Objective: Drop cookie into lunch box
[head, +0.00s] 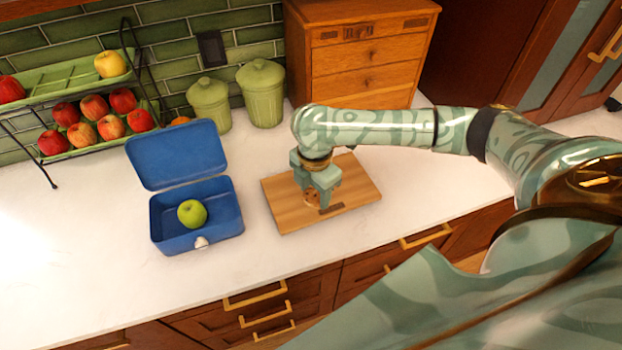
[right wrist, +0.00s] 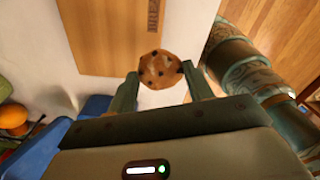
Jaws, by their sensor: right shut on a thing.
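The cookie (head: 311,196) is round and brown with dark chips. My right gripper (head: 322,198) is shut on it, over the wooden board (head: 360,189). In the right wrist view the cookie (right wrist: 160,69) sits between the two fingertips of my right gripper (right wrist: 163,80). The gap between cookie and board is hard to judge. The blue lunch box (head: 229,214) stands open to the left of the board, its lid raised at the back. A green apple (head: 192,213) lies inside it. My left gripper is not in view.
A tiered rack (head: 40,108) of apples stands at the back left. Two green canisters (head: 210,103) (head: 262,92) and a wooden drawer chest (head: 365,65) stand at the back. The white counter (head: 90,250) is clear in front of the lunch box.

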